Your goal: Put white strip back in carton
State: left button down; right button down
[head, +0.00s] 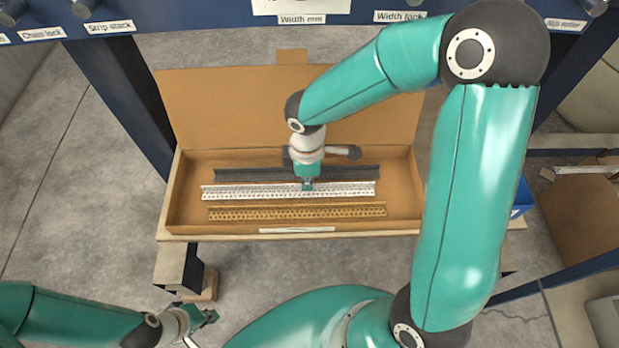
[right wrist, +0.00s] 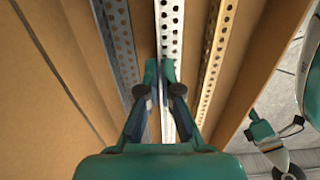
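The open cardboard carton (head: 190,222) holds three perforated strips lying side by side: a dark grey strip (head: 235,174), the white strip (head: 230,191) in the middle and a gold strip (head: 250,213) nearest me. My right gripper (head: 307,185) reaches down at the middle of the white strip. In the right wrist view its fingertips (right wrist: 160,72) are close together on the white strip (right wrist: 170,25), with a thin edge between them. Whether the strip touches the carton floor is hard to tell. My left gripper (head: 206,318) is empty, low at the left, outside the carton; its finger opening is unclear.
The carton's lid (head: 230,105) stands open at the back. A white label (head: 297,230) is on the front edge. A dark blue frame with labels (head: 108,27) spans the back. A blue box (head: 522,198) is right of the carton.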

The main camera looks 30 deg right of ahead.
jog(key=shift+f, duration=0.25)
dwell(0.4)
jog(key=c, duration=1.8)
grip_release()
jog(key=shift+c, duration=0.2)
jog(key=o, duration=0.6)
jog(key=shift+w+r+p, duration=0.1)
jog(key=shift+r+p, duration=2.4)
jog(key=shift+r, duration=0.6)
jog(key=shift+f, duration=0.1)
